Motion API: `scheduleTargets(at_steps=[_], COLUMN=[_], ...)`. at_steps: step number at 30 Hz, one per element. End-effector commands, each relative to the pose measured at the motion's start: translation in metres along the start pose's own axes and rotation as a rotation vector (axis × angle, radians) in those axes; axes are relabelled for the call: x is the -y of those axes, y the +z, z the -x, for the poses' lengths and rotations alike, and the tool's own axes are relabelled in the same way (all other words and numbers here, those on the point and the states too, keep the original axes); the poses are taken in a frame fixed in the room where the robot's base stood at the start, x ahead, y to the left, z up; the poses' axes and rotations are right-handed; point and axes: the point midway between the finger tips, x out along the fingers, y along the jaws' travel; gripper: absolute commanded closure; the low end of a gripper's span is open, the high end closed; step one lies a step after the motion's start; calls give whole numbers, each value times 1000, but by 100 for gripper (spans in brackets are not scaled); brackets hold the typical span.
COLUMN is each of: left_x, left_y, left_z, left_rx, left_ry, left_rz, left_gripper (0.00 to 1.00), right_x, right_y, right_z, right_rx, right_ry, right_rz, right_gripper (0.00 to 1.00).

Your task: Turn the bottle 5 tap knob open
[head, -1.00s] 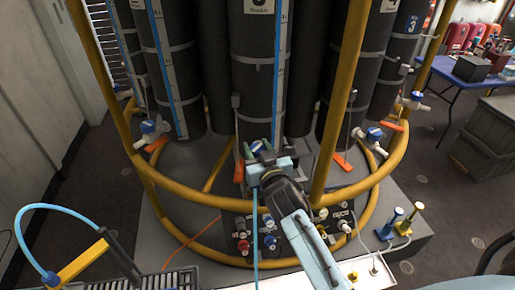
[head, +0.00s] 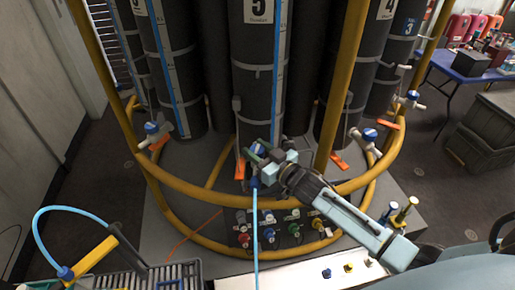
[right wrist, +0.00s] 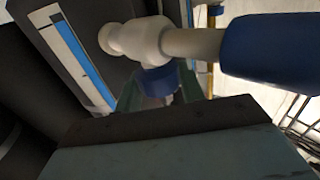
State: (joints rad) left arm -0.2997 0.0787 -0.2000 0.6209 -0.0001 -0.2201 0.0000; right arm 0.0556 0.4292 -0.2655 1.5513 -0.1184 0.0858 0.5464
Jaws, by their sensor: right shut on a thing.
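Bottle 5 (head: 256,70) is a tall dark cylinder with a "5" label and a blue strip, in the middle of the head view. Its tap is at the bottle's foot. My right gripper (head: 263,160) reaches in from the lower right and is shut on the blue tap knob (head: 260,149), which it partly hides. The right wrist view shows the white tap body (right wrist: 140,40), a thick blue part (right wrist: 270,50) on its right, and the blue knob (right wrist: 158,80) low between the fingers. How far the knob is turned cannot be told. My left gripper is not in view.
A yellow rail (head: 190,188) curves around the bottles, below my right arm. Other bottles with blue-knobbed taps (head: 152,130) stand either side. A blue hose (head: 255,240) hangs from the tap area. Coloured fittings (head: 270,235) sit below the rail. A blue table (head: 480,75) stands right.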

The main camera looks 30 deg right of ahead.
Motion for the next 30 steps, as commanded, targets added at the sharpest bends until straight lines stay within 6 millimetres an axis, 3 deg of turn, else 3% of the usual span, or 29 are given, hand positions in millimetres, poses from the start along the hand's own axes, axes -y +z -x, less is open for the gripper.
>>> scheduleTargets(at_steps=[5,6,10,22,30], left_x=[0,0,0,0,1], left_y=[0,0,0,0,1], left_z=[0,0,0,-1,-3], left_rx=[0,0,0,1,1], left_ry=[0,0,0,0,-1], left_rz=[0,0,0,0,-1], left_gripper=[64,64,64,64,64], right_x=[1,1,0,0,0], right_y=[-1,-1,-1,1,2], right_z=[0,0,0,7,54], right_rx=[-3,-3,-2,1,3], right_ry=[0,0,1,2,1], right_rz=[-1,-1,-1,-1,1], right_gripper=[84,57,40,39,39])
